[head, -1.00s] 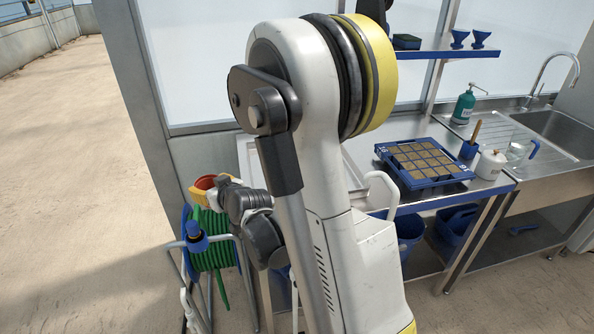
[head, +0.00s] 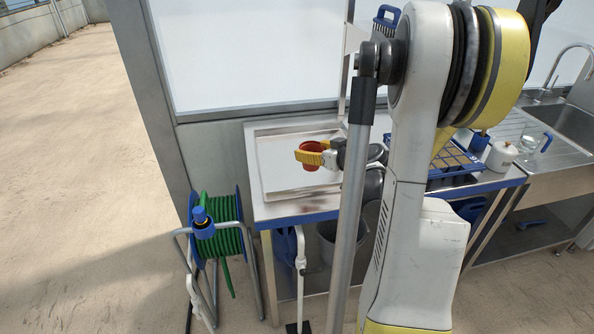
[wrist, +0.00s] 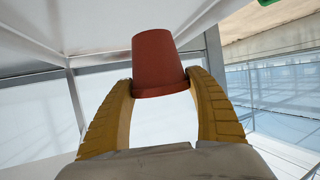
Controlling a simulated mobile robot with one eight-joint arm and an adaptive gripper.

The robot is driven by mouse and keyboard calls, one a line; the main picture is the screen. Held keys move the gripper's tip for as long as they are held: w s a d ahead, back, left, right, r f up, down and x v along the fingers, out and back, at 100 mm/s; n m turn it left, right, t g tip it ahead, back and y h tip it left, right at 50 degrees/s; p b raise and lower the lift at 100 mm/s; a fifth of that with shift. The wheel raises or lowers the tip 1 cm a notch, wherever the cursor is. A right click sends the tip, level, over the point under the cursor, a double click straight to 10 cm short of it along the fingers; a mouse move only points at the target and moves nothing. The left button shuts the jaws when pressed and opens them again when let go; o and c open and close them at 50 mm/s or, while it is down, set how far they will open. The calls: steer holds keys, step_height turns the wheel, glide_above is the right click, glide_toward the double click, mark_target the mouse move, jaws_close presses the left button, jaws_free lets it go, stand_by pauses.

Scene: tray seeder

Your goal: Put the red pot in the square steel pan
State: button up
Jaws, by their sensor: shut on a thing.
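The red pot (head: 311,160) is a small terracotta-coloured cup, held between the yellow fingers of my gripper (head: 308,153). In the wrist view the red pot (wrist: 159,55) sits between the two fingertips of my gripper (wrist: 159,80), gripped from both sides near its wider rim. The square steel pan (head: 283,178) lies on the left end of the steel bench. In the head view my gripper and the pot overlap the pan's area and appear above it; the exact height cannot be told. The pan's right part is hidden behind my arm.
A green hose reel (head: 222,247) stands on the floor left of the bench. A blue tray (head: 455,165) is partly hidden behind my arm. A grey bucket (head: 335,250) is under the bench.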

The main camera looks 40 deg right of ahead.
steer(key=shift+w+a+f+b, duration=0.5)
steer(key=shift+w+f+b, duration=0.25)
steer(key=shift+f, duration=0.5)
steer(key=shift+w+a+f+b, duration=0.55)
steer(key=shift+w+f, duration=0.25)
steer(key=shift+f, duration=0.4)
steer(key=shift+w+a+f+b, duration=0.45)
steer(key=shift+w+f+b, duration=0.3)
steer(key=shift+f, duration=0.5)
steer(key=shift+f, duration=0.15)
steer(key=o, duration=1)
steer(key=shift+c, duration=0.2)
